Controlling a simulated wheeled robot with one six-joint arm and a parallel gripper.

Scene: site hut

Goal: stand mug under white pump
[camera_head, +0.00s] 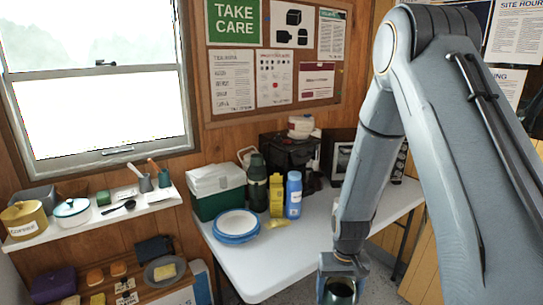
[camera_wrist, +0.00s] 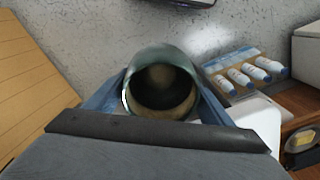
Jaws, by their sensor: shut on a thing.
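My gripper (camera_head: 339,266) is low in front of the white table (camera_head: 262,270), near its right front edge. It is shut on a dark green mug (camera_head: 341,292), which is cut off by the bottom of the head view. In the wrist view the mug (camera_wrist: 160,84) sits between the fingers, its round opening towards the camera and its inside dark and brownish. I cannot pick out a white pump for certain. A white, red-banded container (camera_head: 300,126) is on top of a dark machine (camera_head: 291,158) at the table's back.
A microwave (camera_head: 343,158) stands behind my arm. The table's front is clear.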

